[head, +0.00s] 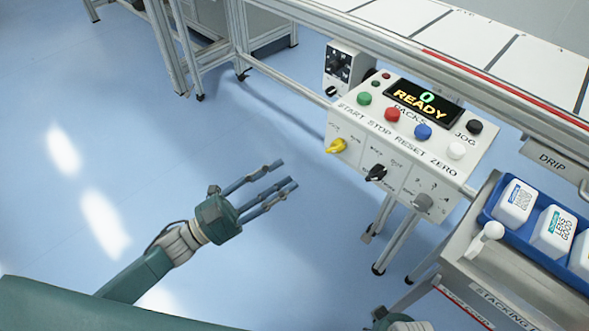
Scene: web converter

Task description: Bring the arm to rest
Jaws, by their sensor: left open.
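My left gripper (272,187) is in the middle of the head view, with its blue-grey fingers spread and nothing between them. It hangs in free air over the blue floor, to the left of the control panel (408,145) and apart from it. My left arm comes in from the lower left. A small part of my right arm (398,322) shows at the bottom edge; its gripper's fingers cannot be made out.
A blue tray (541,259) with white packs stands at the right, beside a white-knobbed lever (492,230). A conveyor frame (400,45) runs along the top right. The floor at left is clear.

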